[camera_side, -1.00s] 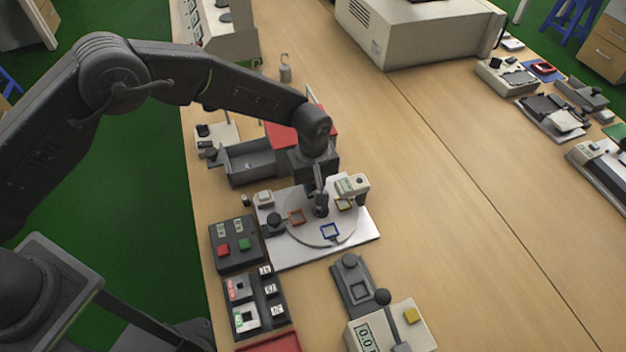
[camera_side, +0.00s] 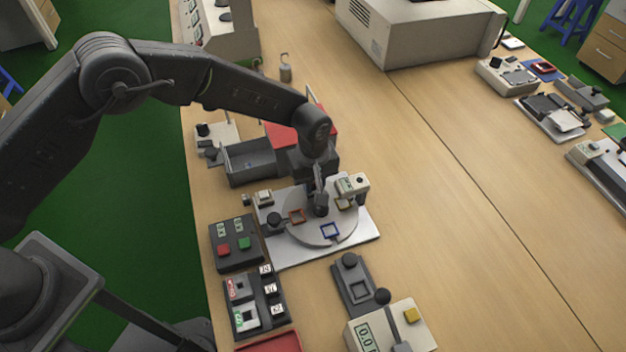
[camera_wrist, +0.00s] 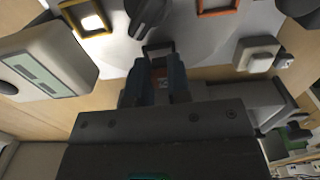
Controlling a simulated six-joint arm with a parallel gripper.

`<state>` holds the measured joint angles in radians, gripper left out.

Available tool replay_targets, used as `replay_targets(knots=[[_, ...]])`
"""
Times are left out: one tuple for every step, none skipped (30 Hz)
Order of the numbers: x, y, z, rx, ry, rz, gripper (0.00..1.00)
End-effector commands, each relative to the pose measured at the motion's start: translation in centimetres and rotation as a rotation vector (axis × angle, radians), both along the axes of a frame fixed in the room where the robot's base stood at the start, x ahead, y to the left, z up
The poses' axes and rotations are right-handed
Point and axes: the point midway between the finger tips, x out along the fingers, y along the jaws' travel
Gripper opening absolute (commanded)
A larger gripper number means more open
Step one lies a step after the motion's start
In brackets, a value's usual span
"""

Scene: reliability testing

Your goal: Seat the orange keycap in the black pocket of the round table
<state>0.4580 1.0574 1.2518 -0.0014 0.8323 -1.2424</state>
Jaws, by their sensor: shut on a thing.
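The round table (camera_side: 308,233) is a light grey disc on a white base plate, with a dark centre knob (camera_side: 321,207) that also shows in the wrist view (camera_wrist: 147,14). The disc carries an orange-rimmed pocket (camera_side: 297,216), a blue-rimmed pocket (camera_side: 330,231) and a yellow-rimmed pocket (camera_wrist: 88,18). The black pocket (camera_wrist: 157,46) lies right at my fingertips in the wrist view. My gripper (camera_wrist: 158,68) points down at the disc's far side, shut on a small piece.
A beige instrument head (camera_side: 352,184) stands close to my gripper, over the yellow pocket. A white key in a holder (camera_side: 264,197) and a dark knob (camera_side: 274,220) stand at the left. A dark open bin (camera_side: 250,162) lies behind.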

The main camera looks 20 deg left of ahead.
Motion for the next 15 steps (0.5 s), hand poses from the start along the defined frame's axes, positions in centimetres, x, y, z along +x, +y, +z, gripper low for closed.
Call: replay_targets(knots=[[0.00, 0.00, -0.10, 0.000, 0.000, 0.000, 0.00], [0.00, 0.00, -0.15, 0.000, 0.000, 0.000, 0.00], [0.00, 0.00, -0.21, 0.000, 0.000, 0.000, 0.00], [0.00, 0.00, -0.26, 0.000, 0.000, 0.000, 0.00], [0.00, 0.00, -0.30, 0.000, 0.000, 0.000, 0.00], [0.00, 0.00, -0.36, 0.000, 0.000, 0.000, 0.00], [0.00, 0.00, -0.40, 0.000, 0.000, 0.000, 0.00], [0.00, 0.00, -0.44, 0.000, 0.000, 0.000, 0.00], [0.00, 0.00, -0.50, 0.000, 0.000, 0.000, 0.00], [0.00, 0.00, -0.54, 0.000, 0.000, 0.000, 0.00], [0.00, 0.00, -0.58, 0.000, 0.000, 0.000, 0.00], [0.01, -0.01, -0.64, 0.000, 0.000, 0.000, 0.00], [0.01, -0.01, -0.68, 0.000, 0.000, 0.000, 0.00], [0.01, -0.01, -0.72, 0.000, 0.000, 0.000, 0.00], [0.01, 0.00, -0.77, 0.000, 0.000, 0.000, 0.00]])
